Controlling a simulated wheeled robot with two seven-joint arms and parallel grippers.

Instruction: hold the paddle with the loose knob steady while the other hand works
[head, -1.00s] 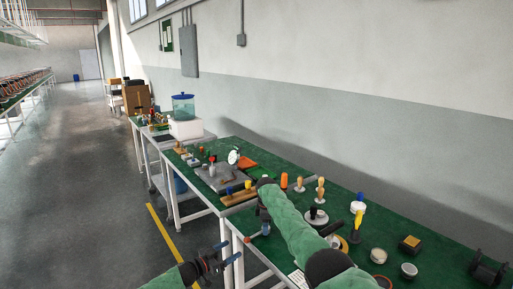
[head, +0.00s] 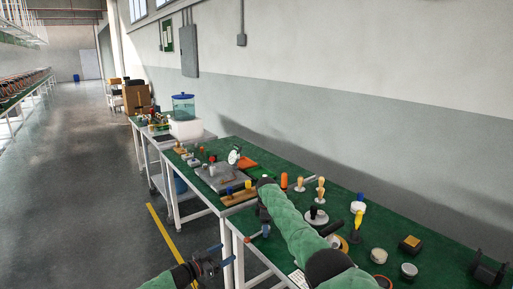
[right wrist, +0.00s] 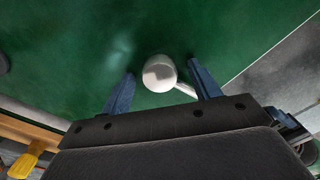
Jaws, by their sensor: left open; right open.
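In the right wrist view a pale grey-white rounded piece (right wrist: 159,73) with a thin stem running to the lower right lies between my right fingers, apart from both. I cannot tell whether it is the paddle's knob. My right gripper (right wrist: 160,90) is open over the green table top. In the head view my right arm reaches over the near table's left edge, and its gripper (head: 264,222) is partly hidden there. My left gripper (head: 221,255) is open and empty, over the floor left of the table. No paddle can be made out for certain.
The green-topped near table (head: 330,200) carries wooden-handled tools (head: 320,190), a yellow-handled tool (head: 356,226), round tins (head: 379,256) and a black stand (head: 487,270). A grey plate (head: 222,176) lies further back. The floor (head: 95,200) at left is clear.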

